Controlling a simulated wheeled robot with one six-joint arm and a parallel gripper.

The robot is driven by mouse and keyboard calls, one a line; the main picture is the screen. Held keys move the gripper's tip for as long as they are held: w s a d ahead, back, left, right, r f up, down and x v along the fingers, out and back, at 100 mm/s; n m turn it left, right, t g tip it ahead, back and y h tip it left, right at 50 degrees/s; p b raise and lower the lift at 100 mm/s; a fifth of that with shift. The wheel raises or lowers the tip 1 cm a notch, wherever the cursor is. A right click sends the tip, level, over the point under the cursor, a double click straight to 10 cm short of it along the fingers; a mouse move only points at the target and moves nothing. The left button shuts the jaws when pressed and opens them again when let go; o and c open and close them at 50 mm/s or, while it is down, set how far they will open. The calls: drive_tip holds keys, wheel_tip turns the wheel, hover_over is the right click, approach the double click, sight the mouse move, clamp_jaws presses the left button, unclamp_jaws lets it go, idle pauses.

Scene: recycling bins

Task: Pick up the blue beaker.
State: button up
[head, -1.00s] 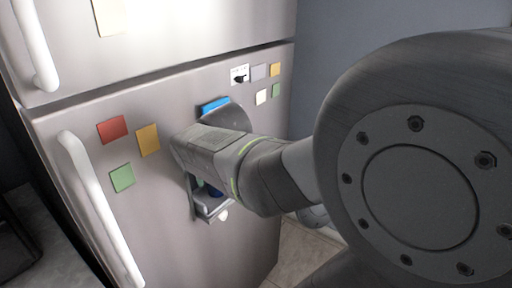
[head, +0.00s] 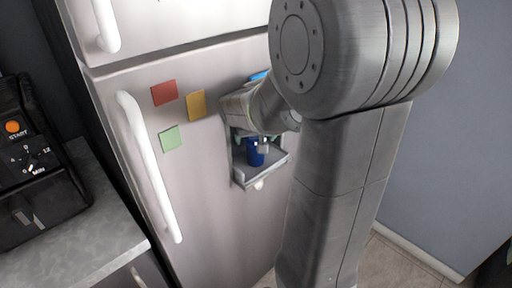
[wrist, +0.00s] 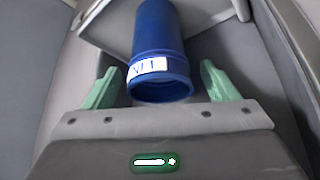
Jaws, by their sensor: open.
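The blue beaker (wrist: 178,40) shows in the wrist view with its open rim toward my gripper and a white label with dark marks on its side. In the head view the blue beaker (head: 255,152) sits in a grey dispenser recess (head: 241,178) in the fridge front. My gripper (wrist: 158,85) is open, with one green fingertip on each side of the beaker's rim end. The fingers look apart from the beaker. In the head view my arm covers most of the gripper.
The fridge (head: 215,225) has coloured notes and a white handle (head: 150,165) left of the recess. A counter (head: 95,235) with a black appliance (head: 30,165) stands at the left. The recess walls and tray lie close around the beaker.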

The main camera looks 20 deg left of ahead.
drive_tip(key=shift+w+f, duration=0.1)
drive_tip(key=shift+f, duration=0.15)
drive_tip(key=shift+c, duration=0.4)
drive_tip(key=c, duration=1.2)
drive_tip(key=shift+r, duration=0.1)
